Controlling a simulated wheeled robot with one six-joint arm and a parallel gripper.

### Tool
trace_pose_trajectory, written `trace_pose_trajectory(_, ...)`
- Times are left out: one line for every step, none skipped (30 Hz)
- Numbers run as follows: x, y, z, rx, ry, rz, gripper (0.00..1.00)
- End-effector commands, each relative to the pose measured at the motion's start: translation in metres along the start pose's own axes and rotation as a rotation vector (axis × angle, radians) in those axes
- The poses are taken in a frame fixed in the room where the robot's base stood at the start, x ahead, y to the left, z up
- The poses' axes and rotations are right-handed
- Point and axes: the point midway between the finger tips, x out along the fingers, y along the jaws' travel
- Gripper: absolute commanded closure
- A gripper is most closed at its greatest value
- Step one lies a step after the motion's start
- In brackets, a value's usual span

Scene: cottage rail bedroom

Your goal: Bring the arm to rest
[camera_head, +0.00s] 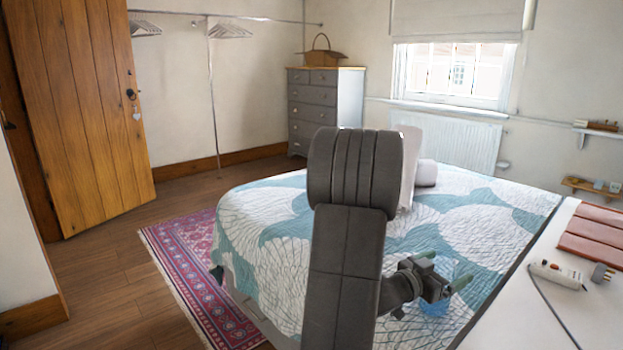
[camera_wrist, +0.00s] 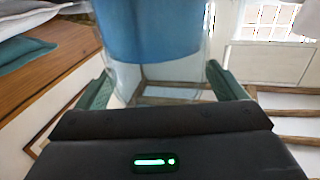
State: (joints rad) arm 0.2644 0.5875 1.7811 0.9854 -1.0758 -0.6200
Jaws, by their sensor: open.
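My arm rises in the middle of the head view, bent, with my gripper (camera_head: 448,268) out to its right, low over the bed as seen from here. The two green fingers are apart. In the wrist view my gripper (camera_wrist: 160,80) is also open. A clear thing with a blue part (camera_wrist: 150,32) shows between and beyond its fingers. A clear bluish shape also shows by the fingers in the head view (camera_head: 437,305). I cannot tell whether the fingers touch it or what it rests on.
The bed (camera_head: 270,215) has a blue and white cover. A white tabletop (camera_head: 545,325) at the right holds a white device with a cord (camera_head: 557,274), a grey block (camera_head: 602,273) and red-brown slabs (camera_head: 590,245). A rug (camera_head: 200,260) and bare floor lie at the left.

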Motion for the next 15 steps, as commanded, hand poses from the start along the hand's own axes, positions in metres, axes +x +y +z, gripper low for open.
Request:
trace_pose_trajectory(0.0000, 0.0000, -0.0022, 0.001, 0.000, 0.000, 0.09)
trace_pose_trajectory(0.0000, 0.0000, -0.0026, 0.000, 0.000, 0.000, 0.09)
trace_pose_trajectory(-0.0001, 0.0000, -0.0027, 0.000, 0.000, 0.000, 0.09)
trace_pose_trajectory(-0.0001, 0.0000, -0.0027, 0.000, 0.000, 0.000, 0.09)
trace_pose_trajectory(-0.0001, 0.0000, -0.0026, 0.000, 0.000, 0.000, 0.09)
trace_pose_trajectory(-0.0001, 0.0000, -0.0025, 0.000, 0.000, 0.000, 0.09)
trace_pose_trajectory(-0.0001, -0.0001, -0.0024, 0.000, 0.000, 0.000, 0.09)
trace_pose_trajectory(-0.0001, 0.0000, -0.0024, 0.000, 0.000, 0.000, 0.09)
trace_pose_trajectory(-0.0001, -0.0001, -0.0024, 0.000, 0.000, 0.000, 0.09)
trace_pose_trajectory(-0.0002, -0.0001, -0.0023, 0.000, 0.000, 0.000, 0.09)
trace_pose_trajectory(-0.0002, -0.0001, -0.0021, 0.000, 0.000, 0.000, 0.09)
trace_pose_trajectory(-0.0002, -0.0001, -0.0016, -0.001, -0.001, 0.000, 0.09)
trace_pose_trajectory(-0.0002, -0.0001, -0.0009, -0.001, -0.001, 0.000, 0.09)
trace_pose_trajectory(-0.0002, -0.0001, 0.0002, -0.001, -0.001, 0.000, 0.09)
trace_pose_trajectory(-0.0002, -0.0001, 0.0021, -0.001, -0.001, 0.000, 0.09)
